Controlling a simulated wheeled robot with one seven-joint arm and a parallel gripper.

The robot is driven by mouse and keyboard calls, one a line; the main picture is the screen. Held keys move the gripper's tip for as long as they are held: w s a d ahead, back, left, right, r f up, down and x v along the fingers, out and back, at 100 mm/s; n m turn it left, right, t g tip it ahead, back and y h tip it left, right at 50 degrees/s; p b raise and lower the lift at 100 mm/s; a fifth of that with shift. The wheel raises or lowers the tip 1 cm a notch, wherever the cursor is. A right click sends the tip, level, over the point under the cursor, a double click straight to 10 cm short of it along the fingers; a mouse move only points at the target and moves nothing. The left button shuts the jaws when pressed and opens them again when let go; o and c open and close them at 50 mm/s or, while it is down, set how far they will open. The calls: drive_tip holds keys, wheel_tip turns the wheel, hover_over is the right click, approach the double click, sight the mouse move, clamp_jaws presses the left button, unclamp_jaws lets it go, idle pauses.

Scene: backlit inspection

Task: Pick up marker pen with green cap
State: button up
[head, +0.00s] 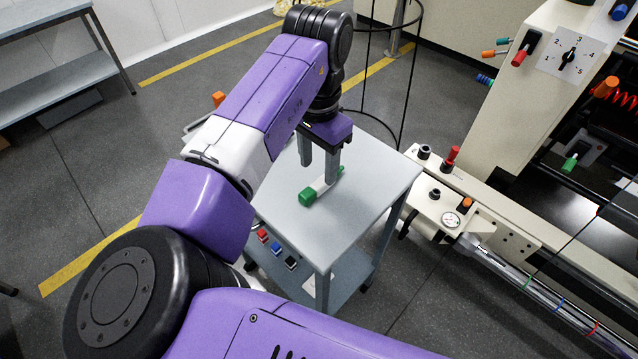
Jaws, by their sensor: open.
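The marker pen with the green cap (308,197) lies on the grey top of a small cart (369,190). Its white body runs up and to the right, with a bit of green at the far end. My gripper (318,174) points down over the cart top and is open. The right finger comes down at the pen's body and hides part of it. The left finger ends a little above and left of the pen. I cannot tell whether either finger touches the pen.
A cream machine with a gauge (450,220), a red knob (451,157) and switches stands close on the cart's right. A thin black wire frame (408,90) rises behind the cart. Several coloured markers or buttons (276,248) show at its front left. A shelf unit (60,85) stands far left.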

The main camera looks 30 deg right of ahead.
sight(320, 183)
wheel_tip(320, 183, down, 5)
drive_tip(key=shift+s+d, duration=0.1)
drive_tip(key=shift+d, duration=0.05)
drive_tip(key=shift+c, duration=0.4)
clamp_jaws()
